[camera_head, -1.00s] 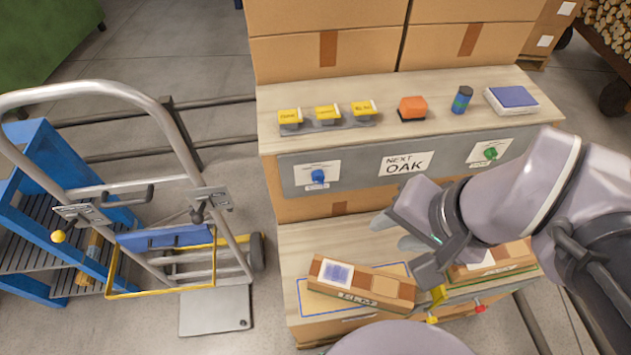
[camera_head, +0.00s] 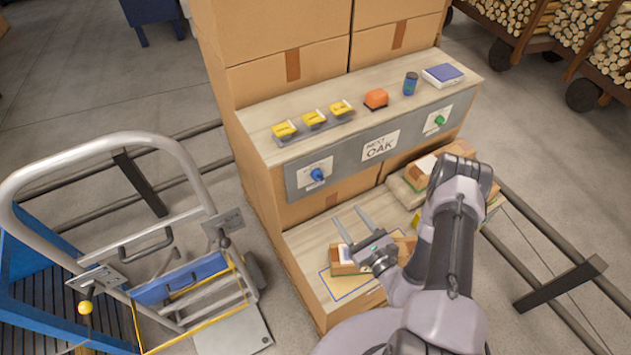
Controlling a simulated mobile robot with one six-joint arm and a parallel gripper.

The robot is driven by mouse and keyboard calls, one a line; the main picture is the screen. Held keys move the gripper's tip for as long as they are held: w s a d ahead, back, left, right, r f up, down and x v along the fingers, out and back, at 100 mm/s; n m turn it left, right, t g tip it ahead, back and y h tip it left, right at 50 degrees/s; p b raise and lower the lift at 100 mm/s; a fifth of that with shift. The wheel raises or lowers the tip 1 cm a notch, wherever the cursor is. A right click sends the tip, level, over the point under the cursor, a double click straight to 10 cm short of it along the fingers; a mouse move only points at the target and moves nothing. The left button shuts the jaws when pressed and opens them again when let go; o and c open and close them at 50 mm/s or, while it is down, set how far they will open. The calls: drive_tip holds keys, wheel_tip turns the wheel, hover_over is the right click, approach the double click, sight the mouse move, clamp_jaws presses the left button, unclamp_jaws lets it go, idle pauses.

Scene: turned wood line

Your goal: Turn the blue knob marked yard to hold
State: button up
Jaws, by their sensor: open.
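The blue knob (camera_head: 317,174) sits on a white label plate at the left end of the grey panel (camera_head: 345,165) on the front of the upper shelf. The plate's small lettering is too small to read. My gripper (camera_head: 351,221) is open and empty, with its two fingers apart and pointing up and left. In the picture it is below and right of the blue knob, over the lower shelf (camera_head: 310,245), and apart from the knob. A green knob (camera_head: 439,120) is at the panel's right end.
A NEXT OAK sign (camera_head: 380,145) is between the knobs. Yellow-topped holders (camera_head: 314,119), an orange block (camera_head: 376,98) and a blue-labelled can (camera_head: 410,83) stand above. Wooden boxes (camera_head: 350,262) lie below my gripper. A hand truck (camera_head: 190,200) stands left.

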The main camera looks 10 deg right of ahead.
sight(320, 180)
drive_tip(key=b+x, duration=0.2)
drive_tip(key=x, duration=1.3)
drive_tip(key=shift+w+a, duration=0.15)
clamp_jaws()
